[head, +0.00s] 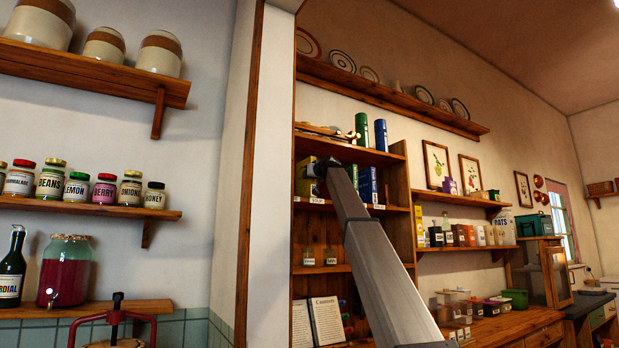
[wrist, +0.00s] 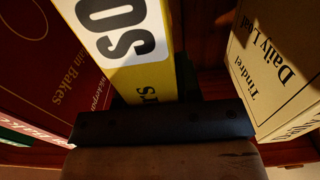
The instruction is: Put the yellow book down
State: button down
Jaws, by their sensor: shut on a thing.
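The yellow book (wrist: 150,84) stands in the middle of the wrist view, with a white label in large black letters on its spine. My gripper (wrist: 162,120) is shut on it; a dark finger shows along the book's right side, and the left finger is mostly hidden. In the head view my gripper (head: 321,177) reaches into a compartment of the tall pine shelf (head: 400,190). Yellow shapes show beside it there, but I cannot tell which is the book. Whether the book's bottom touches the shelf board is hidden.
In the head view a blue box (head: 368,185) stands right of my gripper; blue and green cylinders (head: 380,135) stand above.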

jog(key=shift+f, duration=0.15)
jog(key=c, duration=0.8)
grip_release()
jog(key=v, duration=1.2)
